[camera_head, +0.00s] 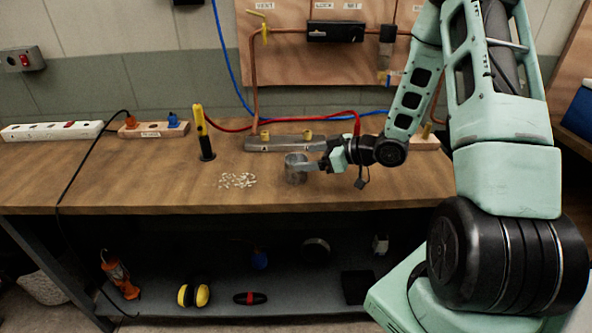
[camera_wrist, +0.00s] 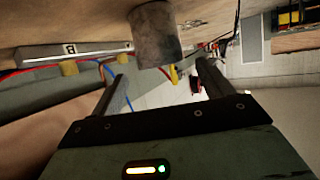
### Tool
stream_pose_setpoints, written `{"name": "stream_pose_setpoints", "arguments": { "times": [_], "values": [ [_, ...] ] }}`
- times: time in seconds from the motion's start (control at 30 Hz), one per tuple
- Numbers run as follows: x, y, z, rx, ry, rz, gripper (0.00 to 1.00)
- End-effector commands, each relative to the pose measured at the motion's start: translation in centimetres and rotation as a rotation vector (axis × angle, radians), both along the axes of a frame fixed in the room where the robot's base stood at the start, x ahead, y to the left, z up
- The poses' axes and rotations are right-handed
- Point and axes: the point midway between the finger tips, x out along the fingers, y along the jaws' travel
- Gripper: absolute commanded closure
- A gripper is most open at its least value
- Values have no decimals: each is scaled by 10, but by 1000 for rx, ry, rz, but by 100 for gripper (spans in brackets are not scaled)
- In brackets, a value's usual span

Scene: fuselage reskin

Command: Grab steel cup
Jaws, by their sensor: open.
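The steel cup (camera_head: 296,168) is a grey metal cylinder standing on the wooden workbench (camera_head: 120,190), right of a patch of small pale bits. My gripper (camera_head: 312,167) comes in from the right, with its fingers at the cup's right side. In the wrist view the steel cup (camera_wrist: 156,34) is at the top, ahead of and between the two dark fingers of my gripper (camera_wrist: 160,76). The fingers are wide apart and hold nothing. I cannot tell whether a finger touches the cup.
A grey manifold block (camera_head: 285,142) with yellow knobs lies behind the cup. A yellow and black tool (camera_head: 203,132) stands upright to the left. Pale bits (camera_head: 237,180) are scattered left of the cup. Power strips (camera_head: 52,131) lie at the far left. The bench front is clear.

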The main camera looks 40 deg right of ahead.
Motion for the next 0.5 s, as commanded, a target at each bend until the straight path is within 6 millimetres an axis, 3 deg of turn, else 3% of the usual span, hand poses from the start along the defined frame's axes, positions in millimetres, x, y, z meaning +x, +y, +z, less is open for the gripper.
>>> {"name": "stream_pose_setpoints", "arguments": {
  "times": [0.27,0.5],
  "values": [
    [17,11,-8,1,2,1,21],
    [43,28,-22,1,0,2,21]
  ]
}}
